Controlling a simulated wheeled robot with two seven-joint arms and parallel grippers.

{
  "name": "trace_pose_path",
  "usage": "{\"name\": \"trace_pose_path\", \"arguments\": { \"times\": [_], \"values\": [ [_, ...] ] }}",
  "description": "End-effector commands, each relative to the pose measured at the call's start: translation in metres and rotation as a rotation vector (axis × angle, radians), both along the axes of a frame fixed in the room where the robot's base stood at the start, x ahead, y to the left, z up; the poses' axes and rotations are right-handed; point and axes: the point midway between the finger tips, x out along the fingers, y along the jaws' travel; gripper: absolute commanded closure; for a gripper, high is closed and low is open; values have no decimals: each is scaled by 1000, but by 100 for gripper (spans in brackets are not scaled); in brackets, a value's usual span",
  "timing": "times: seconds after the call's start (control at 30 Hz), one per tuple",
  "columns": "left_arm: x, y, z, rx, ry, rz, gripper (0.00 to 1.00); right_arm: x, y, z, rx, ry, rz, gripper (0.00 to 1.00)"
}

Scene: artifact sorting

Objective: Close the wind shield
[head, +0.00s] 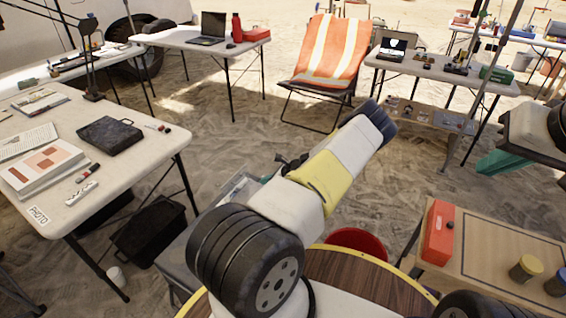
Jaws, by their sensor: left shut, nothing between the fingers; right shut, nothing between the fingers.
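My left arm rises from the bottom middle and crosses the centre of the head view. A small dark part that looks like my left gripper (290,163) peeks out at the arm's left edge, mostly hidden; it is shut and empty. Just below and left of it is a clear, box-like thing (240,186), perhaps the wind shield. The arm covers much of it, so I cannot tell whether it is open or shut, or whether the gripper touches it.
A white table (150,165) with papers and a black case (110,135) stands at left, a black crate (148,232) beneath. A red bucket (357,242) is behind a round wooden top (360,275). A low table (480,243) holds a red box (438,232) and jars.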

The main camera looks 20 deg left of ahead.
Motion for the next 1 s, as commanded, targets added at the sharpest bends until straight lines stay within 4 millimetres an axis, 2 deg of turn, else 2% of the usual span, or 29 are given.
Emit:
{"name": "trace_pose_path", "arguments": {
  "times": [0.37,0.6,1.0],
  "values": [
    [2,62,-53,-1,0,4,100,0,0,0,0,0,0,100],
    [6,92,-47,-2,-2,3,100,0,0,0,0,0,0,100],
    [6,98,-46,-2,-1,1,100,0,0,0,0,0,0,100]
  ]
}}
